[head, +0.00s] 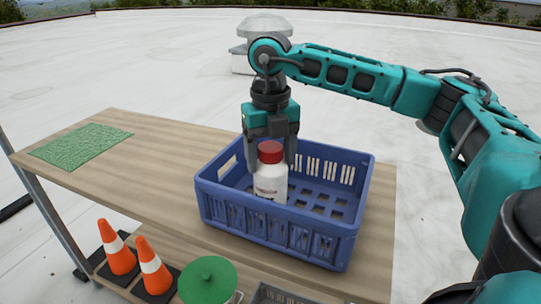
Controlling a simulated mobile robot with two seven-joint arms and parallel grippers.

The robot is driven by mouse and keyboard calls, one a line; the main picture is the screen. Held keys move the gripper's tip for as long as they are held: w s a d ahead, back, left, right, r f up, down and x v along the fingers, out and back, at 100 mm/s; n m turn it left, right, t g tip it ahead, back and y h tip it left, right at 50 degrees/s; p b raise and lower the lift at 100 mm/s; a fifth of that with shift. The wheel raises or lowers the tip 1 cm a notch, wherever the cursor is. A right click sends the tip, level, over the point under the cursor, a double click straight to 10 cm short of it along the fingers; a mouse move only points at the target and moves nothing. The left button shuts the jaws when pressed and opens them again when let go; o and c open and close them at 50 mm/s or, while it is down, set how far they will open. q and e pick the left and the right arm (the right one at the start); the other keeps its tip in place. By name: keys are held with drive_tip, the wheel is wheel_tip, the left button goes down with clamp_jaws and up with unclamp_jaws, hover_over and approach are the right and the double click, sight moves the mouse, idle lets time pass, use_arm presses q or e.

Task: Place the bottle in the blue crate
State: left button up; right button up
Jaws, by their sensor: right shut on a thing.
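The bottle (270,182) is white with a red cap and stands upright inside the blue crate (275,229), toward its left part. The crate's near wall hides the bottle's base, so I cannot tell whether it touches the crate floor. My right gripper (270,160) points down over the crate, with its fingers on either side of the bottle near the cap, shut on it. My left gripper is not in view.
The crate stands on a wooden table (150,160) with a green mat (82,145) at its left end. Below are two orange cones (116,247), a green round lid (207,280) and a dark grey tray (275,294). The tabletop between mat and crate is clear.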

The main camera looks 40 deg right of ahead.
drive_tip(key=shift+f, duration=0.15)
drive_tip(key=o, duration=1)
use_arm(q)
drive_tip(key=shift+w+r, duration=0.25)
use_arm(e)
drive_tip(key=o, duration=0.3)
drive_tip(key=shift+o, duration=0.2)
drive_tip(key=shift+r, duration=0.7)
wheel_tip(320, 180, up, 10)
drive_tip(key=shift+f+p, duration=0.1)
drive_tip(key=shift+p, duration=1)
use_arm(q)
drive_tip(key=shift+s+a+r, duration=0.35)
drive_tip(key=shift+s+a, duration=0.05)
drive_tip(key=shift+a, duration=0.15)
use_arm(e)
drive_tip(key=shift+r, duration=0.65)
